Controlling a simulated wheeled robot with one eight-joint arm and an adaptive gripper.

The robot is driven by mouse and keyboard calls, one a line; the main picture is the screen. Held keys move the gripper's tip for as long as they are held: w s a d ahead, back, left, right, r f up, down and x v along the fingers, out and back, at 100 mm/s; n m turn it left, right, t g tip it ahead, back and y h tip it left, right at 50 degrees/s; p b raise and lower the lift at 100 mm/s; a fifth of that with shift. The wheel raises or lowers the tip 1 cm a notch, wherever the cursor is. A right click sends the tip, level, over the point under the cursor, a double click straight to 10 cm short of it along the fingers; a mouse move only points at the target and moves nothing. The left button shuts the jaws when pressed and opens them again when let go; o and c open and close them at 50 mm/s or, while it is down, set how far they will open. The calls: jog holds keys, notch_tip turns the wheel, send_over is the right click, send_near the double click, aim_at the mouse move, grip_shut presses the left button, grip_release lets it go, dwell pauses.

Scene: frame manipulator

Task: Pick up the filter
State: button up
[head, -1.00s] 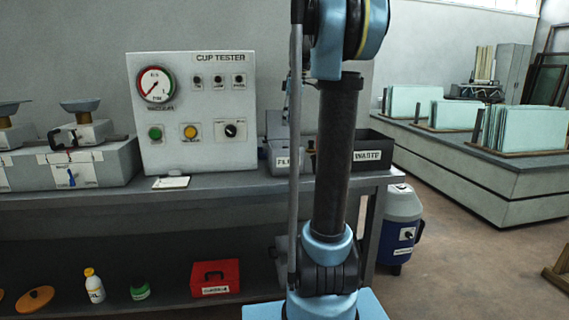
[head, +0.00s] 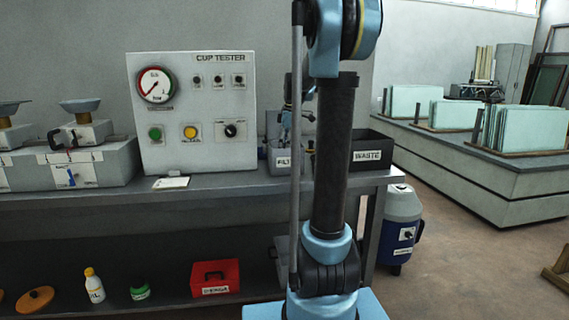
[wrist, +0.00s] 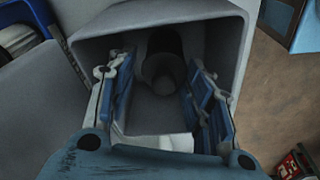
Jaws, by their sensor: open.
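The filter appears to be the cylindrical piece with a dark upper part and a paler rounded end (wrist: 165,45) inside a grey bin (wrist: 90,42) in the wrist view. The bin also shows in the head view (head: 285,158), with a partly hidden label starting "FILT". My gripper (wrist: 158,68) is open, its two blue-and-grey fingers reaching into the bin's mouth on either side of the piece. I cannot tell whether they touch it. In the head view my gripper (head: 298,116) is low over the bin, mostly hidden behind my arm.
A black bin labelled "WASTE" (head: 367,152) stands right of the grey bin on the bench (head: 225,182). The cup tester panel (head: 193,100) stands to the left. A blue-and-grey canister (head: 400,228) is on the floor beside the bench.

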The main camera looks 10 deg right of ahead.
jog(key=shift+a+f, duration=0.2)
jog(key=shift+f, duration=1.05)
jog(key=shift+a+f, duration=0.2)
jog(key=shift+f, duration=1.05)
jog(key=c, duration=0.9)
